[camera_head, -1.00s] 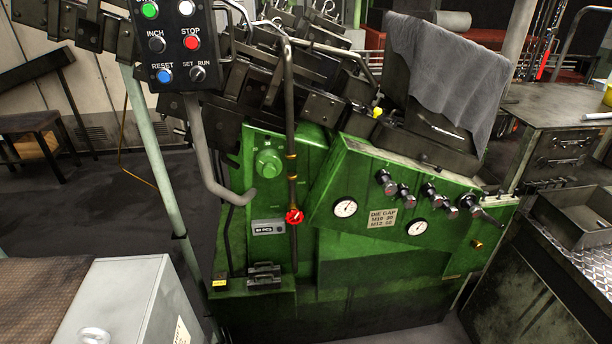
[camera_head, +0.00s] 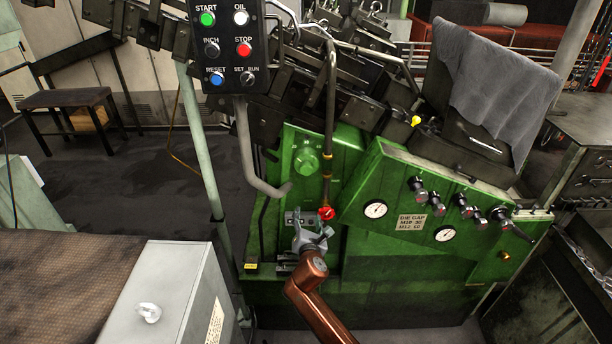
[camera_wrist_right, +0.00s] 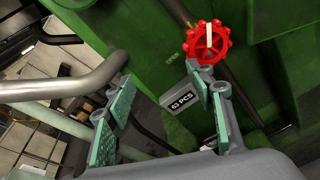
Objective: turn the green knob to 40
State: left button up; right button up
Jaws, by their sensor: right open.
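The round green knob (camera_head: 306,160) sits on the upper part of the machine's green front plate in the head view. Its scale is too small to read there, and I cannot make it out in the right wrist view. My right gripper (camera_head: 311,230) is in front of the plate, below the knob and apart from it. In the right wrist view its jaws (camera_wrist_right: 160,96) are open with nothing between them. My left gripper is not in view.
A red handwheel (camera_head: 326,213) on a pipe is close above my right gripper; it also shows in the wrist view (camera_wrist_right: 207,42). A counter reading "63 PCS" (camera_wrist_right: 183,94) lies beyond the jaws. A bent grey pipe (camera_head: 252,160) and the control box (camera_head: 228,45) are left of the knob.

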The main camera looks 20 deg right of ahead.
jog(key=n+t+h, duration=0.1)
jog(key=n+t, duration=0.1)
send_near(306, 173)
jog(key=w, duration=0.2)
jog(key=x, duration=0.4)
jog(key=p+x, duration=0.1)
jog(key=shift+w+d+r, duration=0.1)
jog(key=shift+w+d, duration=0.2)
jog(key=shift+d, duration=0.05)
jog(key=shift+w+d, duration=0.2)
jog(key=shift+w, duration=0.45)
jog(key=shift+c, duration=0.4)
jog(key=c, duration=1.1)
